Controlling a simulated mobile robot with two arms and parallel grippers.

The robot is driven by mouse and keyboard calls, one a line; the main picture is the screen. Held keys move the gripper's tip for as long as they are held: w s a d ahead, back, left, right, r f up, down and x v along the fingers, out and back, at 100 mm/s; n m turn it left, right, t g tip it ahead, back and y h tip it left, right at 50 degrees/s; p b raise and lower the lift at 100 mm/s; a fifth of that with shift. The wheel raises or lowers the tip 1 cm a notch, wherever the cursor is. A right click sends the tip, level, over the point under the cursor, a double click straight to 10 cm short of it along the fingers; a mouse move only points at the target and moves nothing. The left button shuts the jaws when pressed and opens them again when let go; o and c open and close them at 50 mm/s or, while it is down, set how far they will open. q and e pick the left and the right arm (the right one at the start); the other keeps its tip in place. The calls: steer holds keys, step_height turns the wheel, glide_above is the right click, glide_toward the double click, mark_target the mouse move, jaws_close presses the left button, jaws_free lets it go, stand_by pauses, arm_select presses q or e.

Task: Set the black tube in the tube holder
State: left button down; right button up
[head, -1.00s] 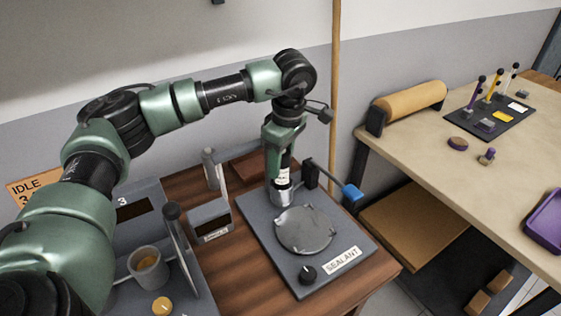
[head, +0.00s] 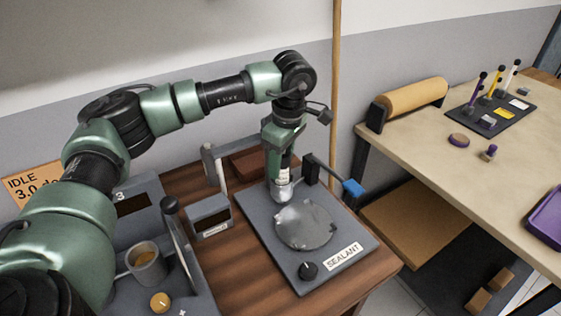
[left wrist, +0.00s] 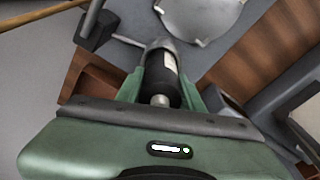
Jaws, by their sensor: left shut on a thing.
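My left gripper (head: 282,150) points down and is shut on the black tube (left wrist: 161,78), which has a white label and also shows in the head view (head: 285,162). The tube stands nearly upright over the back of the grey sealant station (head: 325,268). A grey metal piece (head: 283,190) is at the tube's lower end. I cannot tell whether it is the tube's own end or the tube holder around it. In the left wrist view the green fingers (left wrist: 161,92) flank the tube. My right gripper is not in view.
A round metal plate (head: 304,226) lies on the station just in front of the tube. A black post with a blue-tipped arm (head: 352,187) stands close right. A grey display box (head: 209,217) and a metal cup (head: 146,264) are left. A workbench (head: 455,140) is at right.

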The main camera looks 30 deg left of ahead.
arm_select(q)
steer(key=shift+f+b, duration=0.3)
steer(key=shift+f, duration=0.2)
steer(key=c, duration=0.8)
jaws_free()
steer(key=shift+r+p, duration=2.3)
steer(key=shift+r, duration=1.5)
